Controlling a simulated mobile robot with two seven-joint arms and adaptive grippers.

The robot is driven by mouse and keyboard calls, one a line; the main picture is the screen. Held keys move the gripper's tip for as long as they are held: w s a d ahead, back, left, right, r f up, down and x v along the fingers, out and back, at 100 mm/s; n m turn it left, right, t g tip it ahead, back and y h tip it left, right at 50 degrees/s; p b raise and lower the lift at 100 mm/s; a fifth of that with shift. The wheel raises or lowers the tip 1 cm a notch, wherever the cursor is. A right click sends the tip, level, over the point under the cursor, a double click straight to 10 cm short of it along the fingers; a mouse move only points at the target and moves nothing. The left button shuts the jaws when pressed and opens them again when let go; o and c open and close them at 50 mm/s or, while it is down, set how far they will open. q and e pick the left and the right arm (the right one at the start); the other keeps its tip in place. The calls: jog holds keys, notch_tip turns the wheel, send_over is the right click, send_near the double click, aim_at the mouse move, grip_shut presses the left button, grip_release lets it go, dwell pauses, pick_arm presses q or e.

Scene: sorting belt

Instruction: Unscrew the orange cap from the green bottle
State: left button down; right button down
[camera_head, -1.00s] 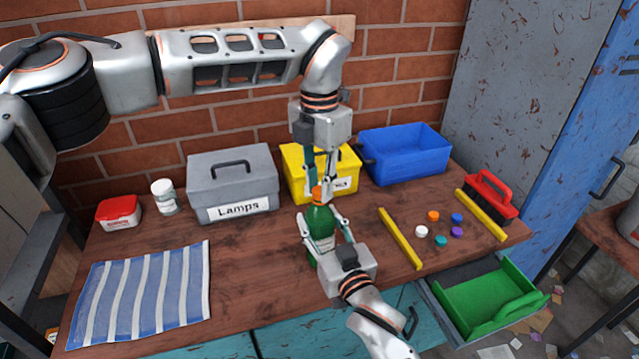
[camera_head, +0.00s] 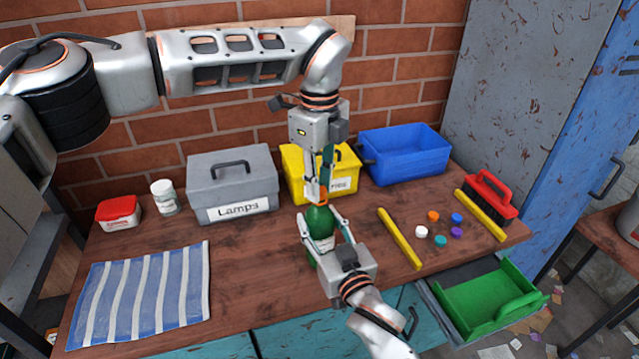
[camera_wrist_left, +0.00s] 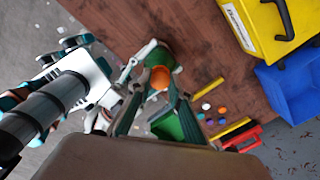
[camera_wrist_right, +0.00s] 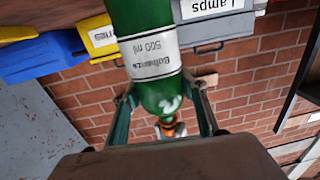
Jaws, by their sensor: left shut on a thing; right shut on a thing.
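The green bottle (camera_head: 320,222) stands upright at the front middle of the table; its white label shows in the right wrist view (camera_wrist_right: 150,52). My right gripper (camera_head: 318,216) is shut around the bottle's body from the front. The orange cap (camera_head: 324,199) is at the bottle's top, also seen from above in the left wrist view (camera_wrist_left: 159,77). My left gripper (camera_head: 317,190) points straight down and is shut on the cap, its fingers partly hiding it. I cannot tell whether the cap is still threaded on the neck.
Behind stand a grey lidded box (camera_head: 232,176), a yellow box (camera_head: 292,170) and an open blue bin (camera_head: 405,155). Yellow bars (camera_head: 400,240) and several loose caps (camera_head: 433,216) lie right. A striped cloth (camera_head: 140,295) lies left.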

pick_arm(q)
jog(key=shift+r, duration=0.35)
dwell(0.6)
jog(key=shift+r, duration=0.75)
jog(key=shift+r, duration=2.05)
pick_arm(e)
jog(key=c, duration=1.1)
grip_release()
jog(key=v, duration=1.2)
